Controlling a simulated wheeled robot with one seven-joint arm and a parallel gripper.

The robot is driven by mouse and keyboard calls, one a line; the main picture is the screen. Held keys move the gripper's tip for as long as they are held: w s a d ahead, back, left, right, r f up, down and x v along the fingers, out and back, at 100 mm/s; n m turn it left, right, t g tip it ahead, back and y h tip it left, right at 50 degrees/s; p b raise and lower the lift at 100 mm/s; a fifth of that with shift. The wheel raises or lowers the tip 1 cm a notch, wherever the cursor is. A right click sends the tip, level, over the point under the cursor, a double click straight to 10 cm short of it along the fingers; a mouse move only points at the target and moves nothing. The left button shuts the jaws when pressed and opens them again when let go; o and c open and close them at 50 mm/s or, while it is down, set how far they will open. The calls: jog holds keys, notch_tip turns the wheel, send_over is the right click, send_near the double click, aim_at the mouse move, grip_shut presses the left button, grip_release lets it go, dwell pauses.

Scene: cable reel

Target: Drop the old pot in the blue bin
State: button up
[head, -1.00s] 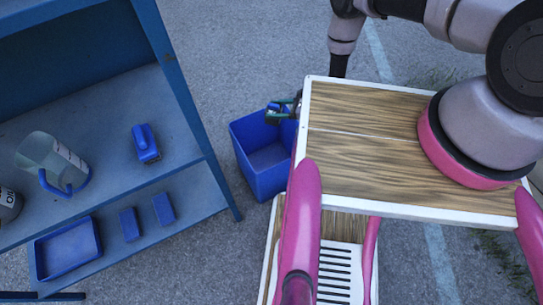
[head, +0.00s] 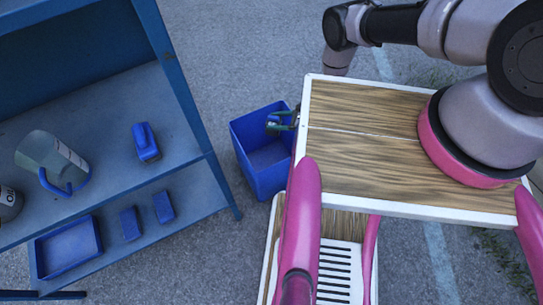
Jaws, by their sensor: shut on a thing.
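The blue bin (head: 262,158) stands open on the asphalt, between the blue shelf unit and my wooden-topped base. My gripper (head: 274,124) shows small and partly, over the bin's upper right part. The wooden deck's left edge hides some of it. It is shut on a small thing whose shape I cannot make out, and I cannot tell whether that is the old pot. How far the gripper is above or inside the bin is unclear. The visible part of the bin's floor looks empty.
The blue shelf unit (head: 187,105) at left holds a clear jug (head: 50,155) with a blue handle, a blue brush-like block (head: 146,142), a shallow blue tray (head: 68,249), two small blue blocks (head: 130,223) and a partly seen can (head: 9,203). Open asphalt lies behind the bin.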

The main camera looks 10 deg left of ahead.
jog(key=o, duration=1.5)
jog(key=shift+o, duration=0.2)
jog(key=shift+d, duration=0.1)
jog(key=v, duration=1)
jog(key=shift+d, duration=0.25)
jog(key=shift+r, duration=0.15)
jog(key=shift+r, duration=0.1)
